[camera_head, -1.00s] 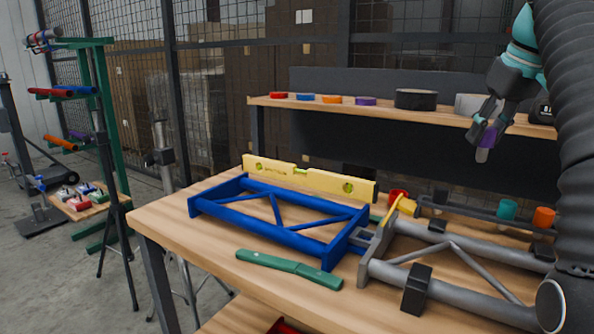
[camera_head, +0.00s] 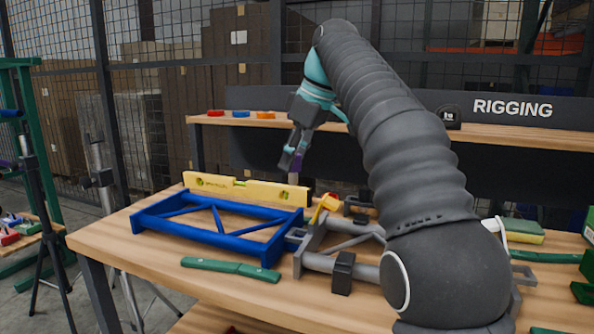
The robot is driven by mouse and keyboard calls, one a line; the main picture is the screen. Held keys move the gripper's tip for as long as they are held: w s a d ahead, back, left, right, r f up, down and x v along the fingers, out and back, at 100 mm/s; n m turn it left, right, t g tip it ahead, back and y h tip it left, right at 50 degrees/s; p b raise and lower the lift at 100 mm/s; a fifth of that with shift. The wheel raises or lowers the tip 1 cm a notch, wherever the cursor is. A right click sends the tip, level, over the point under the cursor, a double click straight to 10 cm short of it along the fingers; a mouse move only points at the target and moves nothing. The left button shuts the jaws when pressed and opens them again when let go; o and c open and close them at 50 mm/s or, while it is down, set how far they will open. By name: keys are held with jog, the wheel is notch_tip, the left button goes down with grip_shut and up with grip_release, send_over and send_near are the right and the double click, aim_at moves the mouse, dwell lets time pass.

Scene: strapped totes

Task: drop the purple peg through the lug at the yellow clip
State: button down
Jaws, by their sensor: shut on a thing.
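My gripper (camera_head: 291,158) hangs above the back of the bench, left of my arm's large grey links. It is shut on the purple peg (camera_head: 297,164), which points down and is partly covered by the fingers. The yellow clip (camera_head: 325,206) stands on the grey tube frame (camera_head: 318,262), lower and to the right of my gripper. Grey lugs (camera_head: 297,236) join the blue frame (camera_head: 225,238) to the grey frame near the clip. The lug holes are too small to make out. My arm hides much of the grey frame's right part.
A yellow level (camera_head: 245,190) stands behind the blue frame. Green and yellow items (camera_head: 520,231) lie at the right.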

aim_at(299, 171)
jog(key=shift+s+d+f+n, duration=0.3)
jog(key=shift+s+f, duration=0.1)
jog(key=shift+f, duration=0.25)
jog(key=shift+s+d+f+n, duration=0.3)
jog(key=shift+s+f, duration=0.05)
jog(key=shift+f, duration=0.3)
jog(key=shift+f+b, duration=2.6)
jog(key=shift+f, duration=2.35)
jog(key=c, duration=0.7)
grip_release()
